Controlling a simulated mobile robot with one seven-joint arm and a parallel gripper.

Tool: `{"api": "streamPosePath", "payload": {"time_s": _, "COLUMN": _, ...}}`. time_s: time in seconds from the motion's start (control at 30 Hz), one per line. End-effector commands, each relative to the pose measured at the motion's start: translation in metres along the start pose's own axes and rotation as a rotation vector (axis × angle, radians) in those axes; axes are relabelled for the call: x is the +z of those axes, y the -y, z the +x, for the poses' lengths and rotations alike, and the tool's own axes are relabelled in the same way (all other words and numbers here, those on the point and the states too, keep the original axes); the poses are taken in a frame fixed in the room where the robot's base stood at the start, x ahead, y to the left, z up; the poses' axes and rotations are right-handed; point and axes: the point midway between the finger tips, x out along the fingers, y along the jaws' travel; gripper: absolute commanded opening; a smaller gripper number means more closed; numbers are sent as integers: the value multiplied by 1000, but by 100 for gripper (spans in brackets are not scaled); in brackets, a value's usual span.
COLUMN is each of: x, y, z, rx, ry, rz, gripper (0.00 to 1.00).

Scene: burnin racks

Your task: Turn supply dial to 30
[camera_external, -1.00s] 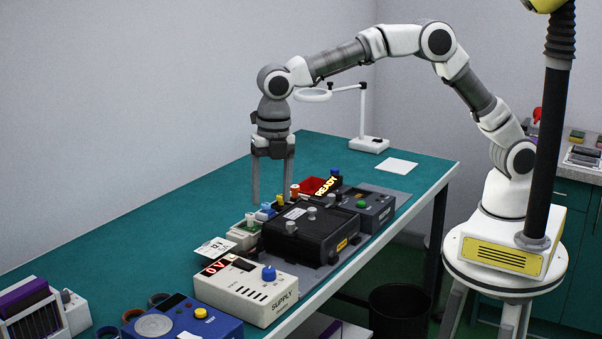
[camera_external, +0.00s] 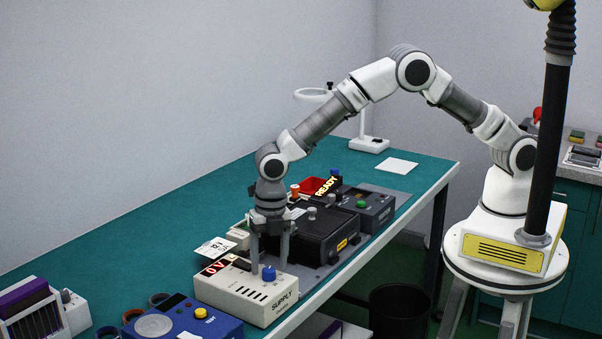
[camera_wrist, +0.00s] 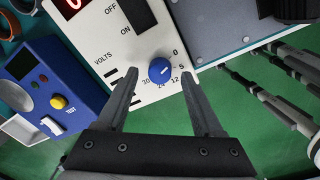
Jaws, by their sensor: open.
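The cream supply box (camera_external: 228,291) stands near the table's front edge, with "SUPPLY" on its side and a red display (camera_external: 217,265) reading 0 V. Its blue dial (camera_external: 269,273) is on the top face. In the wrist view the dial (camera_wrist: 161,71) has a white pointer mark and a printed scale around it with 0, 5, 12, 24 and 30. My gripper (camera_external: 270,268) points down over the box with its fingers apart on either side of the dial. In the wrist view my gripper (camera_wrist: 160,72) is open, with clear gaps between the fingers and the dial.
A blue box with a yellow TEST button (camera_external: 200,313) stands left of the supply. A black device (camera_external: 315,235) stands close behind it. A printed card (camera_external: 215,248) lies on the green table (camera_external: 130,240). The table's back left is clear.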

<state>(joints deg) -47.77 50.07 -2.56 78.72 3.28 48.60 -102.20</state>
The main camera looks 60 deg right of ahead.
Motion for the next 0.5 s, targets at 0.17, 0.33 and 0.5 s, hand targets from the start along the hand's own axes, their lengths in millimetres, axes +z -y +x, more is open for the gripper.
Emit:
{"api": "streamPosePath", "payload": {"time_s": 0.17, "x": 0, "y": 0, "z": 10, "rx": 0, "ry": 1, "rz": 0, "gripper": 68}}
{"api": "streamPosePath", "payload": {"time_s": 0.33, "x": 0, "y": 0, "z": 11, "rx": 1, "ry": 1, "rz": 0, "gripper": 68}}
{"api": "streamPosePath", "payload": {"time_s": 0.5, "x": 0, "y": 0, "z": 11, "rx": 1, "ry": 1, "rz": 0, "gripper": 54}}
